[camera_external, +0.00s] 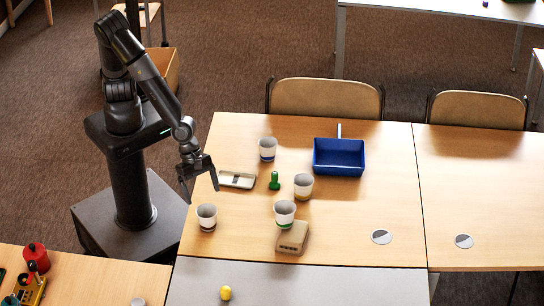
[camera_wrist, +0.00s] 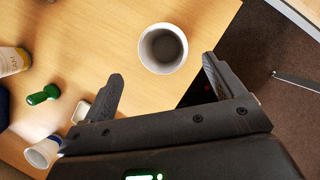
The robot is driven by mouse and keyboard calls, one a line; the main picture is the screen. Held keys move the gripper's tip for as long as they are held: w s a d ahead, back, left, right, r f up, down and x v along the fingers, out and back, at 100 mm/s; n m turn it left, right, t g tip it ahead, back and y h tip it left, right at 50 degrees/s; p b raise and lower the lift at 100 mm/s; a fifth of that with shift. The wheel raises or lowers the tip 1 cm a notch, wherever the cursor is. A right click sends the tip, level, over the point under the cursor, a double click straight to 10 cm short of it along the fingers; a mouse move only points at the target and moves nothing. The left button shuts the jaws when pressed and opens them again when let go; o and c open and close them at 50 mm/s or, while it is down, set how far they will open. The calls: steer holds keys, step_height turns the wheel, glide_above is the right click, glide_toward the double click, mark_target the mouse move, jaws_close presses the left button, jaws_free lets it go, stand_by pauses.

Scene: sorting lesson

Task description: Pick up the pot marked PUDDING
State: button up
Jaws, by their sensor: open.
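Several white pots stand on the table: one with a dark band (camera_external: 207,218) at the near left, one with a blue band (camera_external: 267,149), one with a yellow band (camera_external: 303,187) and one with a green band (camera_external: 285,214). No lettering is readable, so I cannot tell which is marked PUDDING. My gripper (camera_external: 201,193) is open and empty, above the table's left edge near the dark-banded pot. In the wrist view a pot, apparently that one (camera_wrist: 163,48), stands upright beyond my open fingertips (camera_wrist: 163,68). The yellow-banded pot (camera_wrist: 12,61) and blue-banded pot (camera_wrist: 42,153) show at left.
A green stamp-like object (camera_external: 274,181), a whitish flat box (camera_external: 237,180), a tan block (camera_external: 292,238) touching or close to the green-banded pot, and a blue dustpan (camera_external: 339,157) lie on the table. A yellow object (camera_external: 226,293) is on the grey table. The right side is mostly clear.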

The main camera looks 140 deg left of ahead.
mark_target(212, 223)
steer(key=x, duration=1)
steer(key=shift+s+d, duration=0.1)
steer(key=shift+d, duration=0.15)
steer(key=c, duration=1)
steer(key=shift+r, duration=0.2)
steer(key=shift+r, duration=0.5)
step_height(212, 223, up, 3)
steer(key=shift+f, duration=0.25)
steer(key=s+d+r, duration=0.2)
steer(key=d, duration=0.1)
steer(key=s+d+r, duration=0.2)
steer(key=d, duration=0.1)
steer(key=s+d+r, duration=0.2)
steer(key=d+r, duration=0.1)
steer(key=shift+s+d+r, duration=0.1)
steer(key=shift+s+d, duration=0.05)
steer(key=shift+d, duration=0.25)
